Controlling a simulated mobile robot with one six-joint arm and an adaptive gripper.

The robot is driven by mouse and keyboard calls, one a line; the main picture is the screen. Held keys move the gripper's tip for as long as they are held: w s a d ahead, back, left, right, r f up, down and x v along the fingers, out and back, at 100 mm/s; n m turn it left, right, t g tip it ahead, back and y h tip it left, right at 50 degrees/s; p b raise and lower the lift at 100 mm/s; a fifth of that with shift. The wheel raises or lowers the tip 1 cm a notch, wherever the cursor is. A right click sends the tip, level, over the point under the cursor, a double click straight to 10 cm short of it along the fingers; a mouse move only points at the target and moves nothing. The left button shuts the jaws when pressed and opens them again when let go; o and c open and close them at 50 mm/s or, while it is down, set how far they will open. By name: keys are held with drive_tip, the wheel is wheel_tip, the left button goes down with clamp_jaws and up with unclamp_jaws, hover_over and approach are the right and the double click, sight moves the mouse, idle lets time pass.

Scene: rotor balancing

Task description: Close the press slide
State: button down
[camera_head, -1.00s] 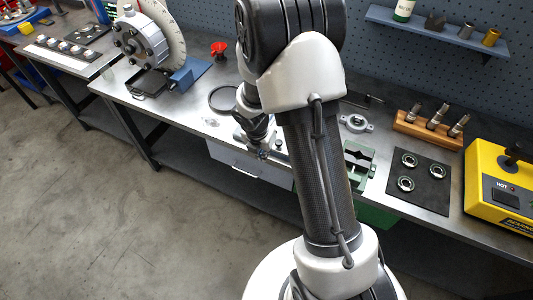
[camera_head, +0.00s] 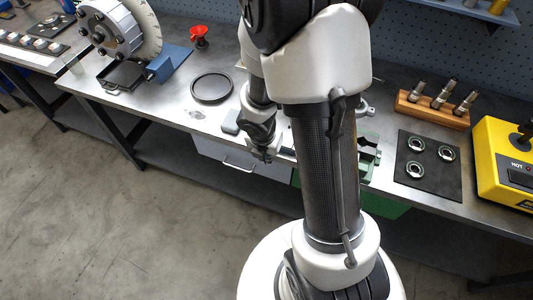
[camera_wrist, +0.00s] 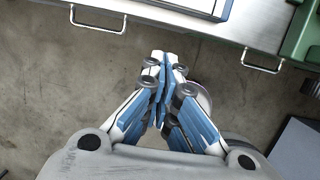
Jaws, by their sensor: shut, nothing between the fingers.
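A green vise-like fixture (camera_head: 369,158) sits at the front edge of the bench, partly hidden behind my arm; whether it is the press, and how its slide stands, I cannot tell. A green body also shows at the top right of the wrist view (camera_wrist: 304,34). My gripper (camera_wrist: 164,62) is shut and empty, pointing toward the bench front, with floor behind it in the wrist view. In the head view my gripper (camera_head: 266,154) is near the bench's front edge, left of the green fixture and apart from it.
Below the bench top (camera_head: 180,108) is a grey drawer front (camera_head: 243,157); handles (camera_wrist: 98,18) show in the wrist view. A black ring (camera_head: 212,100) lies left of my arm. Right are a wooden block with metal pins (camera_head: 432,108), a black mat with bearings (camera_head: 403,179) and a yellow machine (camera_head: 497,150).

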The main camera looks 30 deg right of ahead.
drive_tip(key=w+d+f, duration=0.1)
drive_tip(key=d, duration=0.1)
drive_tip(key=w+d+f, duration=0.1)
drive_tip(key=w+f, duration=0.1)
drive_tip(key=shift+d+f, duration=0.15)
drive_tip(key=shift+d, duration=0.25)
